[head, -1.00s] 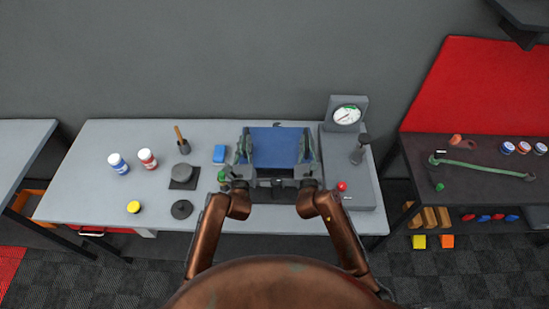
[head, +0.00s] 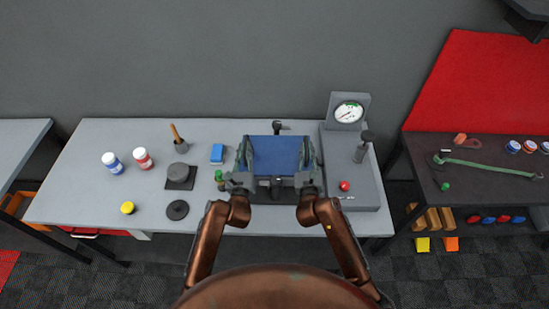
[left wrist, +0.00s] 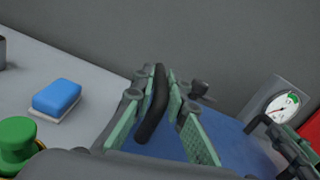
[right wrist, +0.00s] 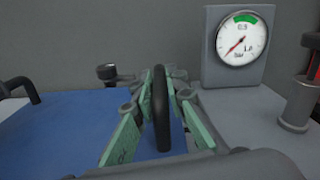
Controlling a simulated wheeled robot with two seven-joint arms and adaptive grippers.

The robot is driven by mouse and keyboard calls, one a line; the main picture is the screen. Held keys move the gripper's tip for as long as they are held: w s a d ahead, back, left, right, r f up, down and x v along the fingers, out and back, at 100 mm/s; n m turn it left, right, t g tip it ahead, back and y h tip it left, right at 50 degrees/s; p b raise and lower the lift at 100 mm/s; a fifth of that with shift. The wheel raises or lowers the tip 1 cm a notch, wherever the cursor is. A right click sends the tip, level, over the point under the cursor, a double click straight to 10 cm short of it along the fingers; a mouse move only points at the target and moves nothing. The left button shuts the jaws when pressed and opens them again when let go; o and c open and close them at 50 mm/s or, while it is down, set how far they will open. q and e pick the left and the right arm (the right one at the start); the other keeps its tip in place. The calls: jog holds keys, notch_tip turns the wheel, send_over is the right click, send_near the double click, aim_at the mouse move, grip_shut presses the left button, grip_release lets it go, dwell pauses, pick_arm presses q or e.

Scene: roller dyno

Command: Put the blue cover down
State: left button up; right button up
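The blue cover (head: 275,155) is a broad blue panel with a black handle at each side. It is level between my two grippers, over a dark base on the table. My left gripper (head: 243,158) has its green-padded fingers around the left handle, seen in the left wrist view (left wrist: 153,105). My right gripper (head: 311,158) has its fingers around the right handle, seen in the right wrist view (right wrist: 160,108). Both grippers look closed on the handles at the fingertips. The cover's underside is hidden, so I cannot tell whether it touches anything below.
A grey unit with a gauge (head: 348,112), a red button (head: 344,186) and a post (head: 363,147) stands close on the right. A blue sponge (head: 217,153) and a green-topped item (head: 219,176) are close on the left.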

pick_arm(q)
jog(key=o, duration=0.4)
jog(key=shift+a+r, duration=0.1)
pick_arm(e)
jog(key=o, duration=0.4)
jog(key=shift+r, duration=0.15)
pick_arm(q)
jog(key=shift+s, duration=0.1)
pick_arm(e)
jog(key=shift+s, duration=0.1)
pick_arm(q)
jog(key=s, duration=1.1)
jog(key=shift+s+a+f, duration=0.2)
jog(key=shift+s+f, duration=0.05)
jog(key=shift+s, duration=0.15)
pick_arm(e)
jog(key=s, duration=1.1)
jog(key=shift+s+a, duration=0.3)
jog(key=shift+s, duration=0.1)
jog(key=shift+f, duration=0.2)
